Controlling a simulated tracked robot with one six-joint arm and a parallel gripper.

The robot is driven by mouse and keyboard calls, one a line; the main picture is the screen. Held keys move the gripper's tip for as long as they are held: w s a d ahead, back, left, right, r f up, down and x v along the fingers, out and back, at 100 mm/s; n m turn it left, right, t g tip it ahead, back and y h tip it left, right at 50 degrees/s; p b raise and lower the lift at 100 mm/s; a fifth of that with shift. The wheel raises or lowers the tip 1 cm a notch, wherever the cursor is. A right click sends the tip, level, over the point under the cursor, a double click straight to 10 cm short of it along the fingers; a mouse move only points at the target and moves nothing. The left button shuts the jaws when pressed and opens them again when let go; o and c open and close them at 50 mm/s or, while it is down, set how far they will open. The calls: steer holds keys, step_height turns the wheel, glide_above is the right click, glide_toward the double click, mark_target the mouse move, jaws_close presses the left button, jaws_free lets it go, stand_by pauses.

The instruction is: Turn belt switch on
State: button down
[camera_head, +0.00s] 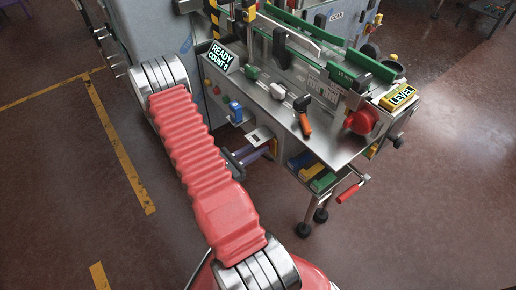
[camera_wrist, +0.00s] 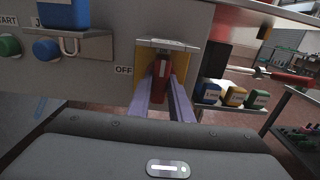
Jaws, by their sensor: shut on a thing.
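The belt switch, a red lever (camera_wrist: 161,68) on a yellow plate (camera_wrist: 188,62), sits on the front panel of the grey machine in the wrist view. The lever's lower part is partly hidden between the fingers. In the head view my arm reaches to the machine's front under the worktop, and a purple part of my gripper (camera_head: 252,154) shows there; the lever cannot be made out.
In the wrist view, a blue padlock-like block (camera_wrist: 64,14), a blue button (camera_wrist: 46,49) and a green button (camera_wrist: 9,45) are left of the switch. Coloured bins (camera_wrist: 233,96) are right.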

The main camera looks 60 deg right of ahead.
steer(key=shift+f, duration=0.1)
steer(key=c, duration=1.6)
jaws_free()
steer(key=v, duration=1.4)
steer(key=shift+s, duration=0.1)
steer(key=shift+d, duration=0.1)
